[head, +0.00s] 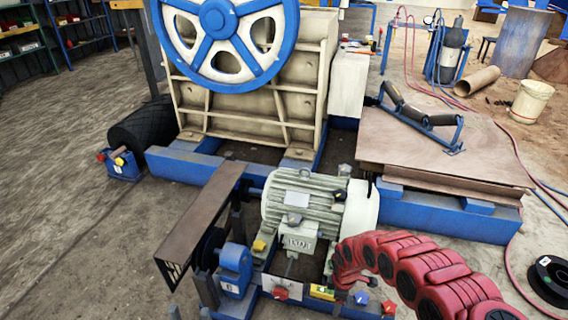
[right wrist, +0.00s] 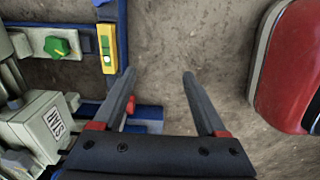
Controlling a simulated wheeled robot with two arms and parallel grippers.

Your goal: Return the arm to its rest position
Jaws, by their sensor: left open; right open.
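My right arm (head: 400,265), with red rounded segments, comes in from the lower right of the head view. It arches over to the right side of the grey electric motor (head: 305,205) and bends down there. Its gripper is small and mostly hidden at the arm's end in that view. In the right wrist view my right gripper (right wrist: 158,76) is open, with two dark fingers apart and bare floor between them. It holds nothing. My left arm and left gripper cannot be made out in the head view.
A blue base frame with a yellow block (head: 322,292) and coloured knobs is close to my right gripper. Behind stand the jaw crusher with its blue flywheel (head: 222,35) and a brown plate (head: 440,150). A black reel (head: 552,278) lies at right. Open floor is at left.

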